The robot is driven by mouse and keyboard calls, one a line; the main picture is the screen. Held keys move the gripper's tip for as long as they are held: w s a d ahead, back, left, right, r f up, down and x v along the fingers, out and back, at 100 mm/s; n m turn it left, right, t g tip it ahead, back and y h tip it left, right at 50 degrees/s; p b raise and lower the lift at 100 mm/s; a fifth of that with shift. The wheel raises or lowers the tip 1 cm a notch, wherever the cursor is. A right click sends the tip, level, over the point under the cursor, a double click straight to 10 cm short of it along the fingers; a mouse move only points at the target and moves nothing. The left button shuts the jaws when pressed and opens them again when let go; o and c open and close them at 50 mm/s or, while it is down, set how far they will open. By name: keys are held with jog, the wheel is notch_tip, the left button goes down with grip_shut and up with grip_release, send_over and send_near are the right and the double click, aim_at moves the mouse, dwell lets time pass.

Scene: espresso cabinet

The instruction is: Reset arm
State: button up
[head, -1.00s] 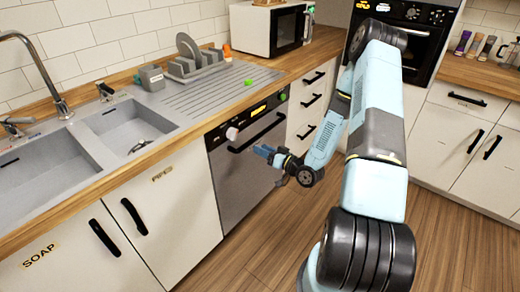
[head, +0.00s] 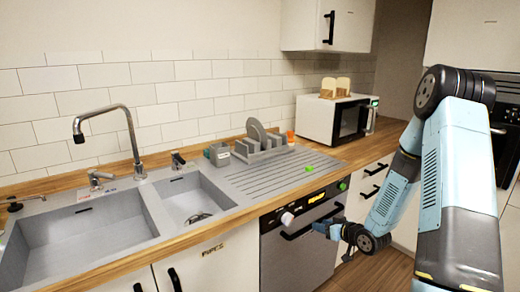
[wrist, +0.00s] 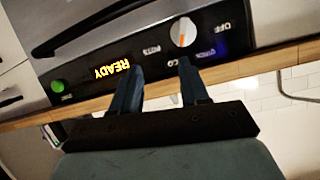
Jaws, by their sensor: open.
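My gripper (head: 325,229) is open and empty. In the head view it hangs in front of the dishwasher (head: 283,258), overlapping the area of its black handle (head: 310,222). My arm reaches in from the right, bent downward at the elbow. In the wrist view my gripper (wrist: 160,72) shows two dark fingers set apart with nothing between them. Beyond them is the dishwasher's control panel, seen upside down, with a lit READY display (wrist: 110,70), a white knob (wrist: 184,32) and a green button (wrist: 58,86). No contact with the panel is visible.
A double sink (head: 90,235) with a tap lies left on the wooden counter. A microwave (head: 335,118) with toast on top stands farther back. Drawers are right of the dishwasher.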

jog(key=s+d+r+m+g+h, duration=0.1)
jog(key=s+d+r+h, duration=0.15)
jog(key=r, duration=0.45)
jog(key=s+d+r+g+h, duration=0.1)
jog(key=s+r+h, duration=0.2)
jog(key=r, duration=0.5)
jog(key=s+d+r+m+g+h, duration=0.1)
jog(key=s+r+h, duration=0.2)
jog(key=r, duration=0.4)
jog(key=s+a+r+m+g, duration=0.1)
jog(key=s+r, duration=0.3)
jog(key=s, duration=0.4)
jog(key=s+a+r+m+g+y, duration=0.1)
jog(key=s+a+r, duration=0.1)
jog(key=s, duration=0.7)
jog(key=s+a+r+g, duration=0.1)
jog(key=s+r, duration=0.4)
jog(key=s, duration=0.4)
jog(key=shift+a+r+m, duration=0.3)
jog(key=shift+m, duration=0.1)
